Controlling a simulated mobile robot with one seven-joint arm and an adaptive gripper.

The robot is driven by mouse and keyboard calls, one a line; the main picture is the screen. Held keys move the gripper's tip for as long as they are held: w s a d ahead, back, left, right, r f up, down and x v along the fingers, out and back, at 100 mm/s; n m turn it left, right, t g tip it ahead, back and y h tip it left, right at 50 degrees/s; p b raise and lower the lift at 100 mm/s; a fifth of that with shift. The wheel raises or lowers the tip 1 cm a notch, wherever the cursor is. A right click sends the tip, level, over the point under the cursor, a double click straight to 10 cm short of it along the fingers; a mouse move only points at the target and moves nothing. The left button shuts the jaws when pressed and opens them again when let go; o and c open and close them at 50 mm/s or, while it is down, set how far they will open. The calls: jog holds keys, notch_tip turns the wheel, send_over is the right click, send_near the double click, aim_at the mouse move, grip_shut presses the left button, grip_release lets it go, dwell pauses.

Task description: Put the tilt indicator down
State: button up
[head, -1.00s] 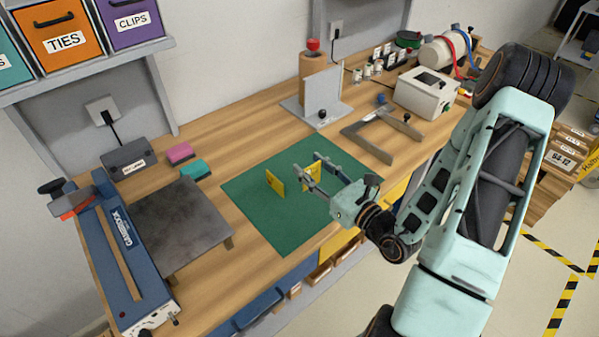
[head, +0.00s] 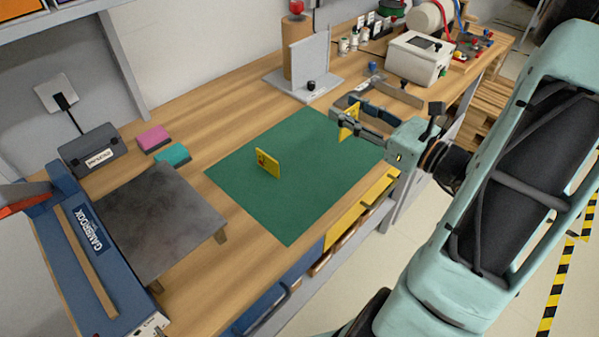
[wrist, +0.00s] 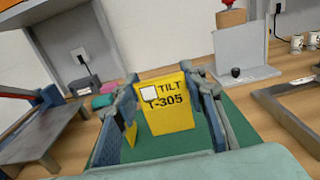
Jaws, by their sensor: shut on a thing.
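The tilt indicator is a yellow plate marked "TILT T-305" with a white square. It stands upright between the fingers of my gripper in the wrist view (wrist: 168,105), and in the head view the held plate (head: 348,121) shows near the mat's far right edge. My gripper (head: 352,123) is shut on it. Whether its lower edge touches the mat cannot be told. A second yellow plate (head: 268,163) stands upright on the green mat (head: 290,205), left of my gripper; part of it shows past the left finger in the wrist view (wrist: 130,134).
A clamp-like metal frame (head: 400,93) lies just beyond my gripper. A grey stand with an upright plate (head: 310,70) is behind the mat. A dark slab (head: 160,220) and pink and teal blocks are at left.

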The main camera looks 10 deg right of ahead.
aim_at(351, 110)
jog(key=b+v, duration=0.2)
jog(key=v, duration=0.1)
jog(key=b+v, duration=0.2)
jog(key=shift+s+r, duration=0.2)
jog(key=shift+r, duration=0.1)
jog(key=shift+w+a+f+b, duration=0.25)
jog(key=shift+w+f+b, duration=0.25)
jog(key=shift+w+f, duration=1.75)
jog(key=shift+w+a+f+b, duration=0.2)
jog(key=shift+w+f+b, duration=0.35)
jog(key=shift+w+f, duration=1.65)
jog(key=shift+w+a+f+b, duration=0.25)
jog(key=shift+w+f+b, duration=0.25)
jog(key=shift+w+f, duration=1.7)
jog(key=shift+w+r, duration=0.2)
jog(key=shift+r, duration=0.05)
jog(key=shift+f, duration=0.15)
jog(key=o, duration=0.9)
